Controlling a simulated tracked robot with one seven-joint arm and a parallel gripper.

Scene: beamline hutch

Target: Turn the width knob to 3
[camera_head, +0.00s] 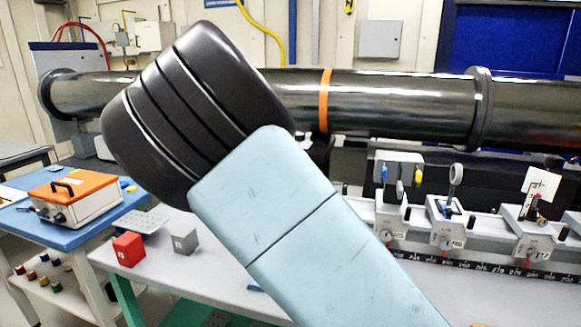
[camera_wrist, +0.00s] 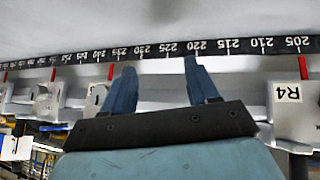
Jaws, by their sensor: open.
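I cannot tell for sure which control is the width knob. In the head view, a rail carrier (camera_head: 391,210) bears a grey block with a blue knob (camera_head: 384,172) and a yellow knob (camera_head: 418,175); any markings on them are too small to read. My gripper (camera_wrist: 158,70) shows in the wrist view with its two blue fingers apart and nothing between them. The fingertips appear near the rail's scale strip (camera_wrist: 203,47), between the carriers, and the picture is upside down. In the head view my gripper is not visible.
Further carriers (camera_head: 447,228) (camera_head: 531,232) stand along the rail. A carrier labelled R4 (camera_wrist: 290,105) shows at right in the wrist view. A dark pipe (camera_head: 400,105) runs behind the bench. An orange-topped box (camera_head: 77,198), a red block (camera_head: 128,249) and a grey block (camera_head: 185,242) are at left.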

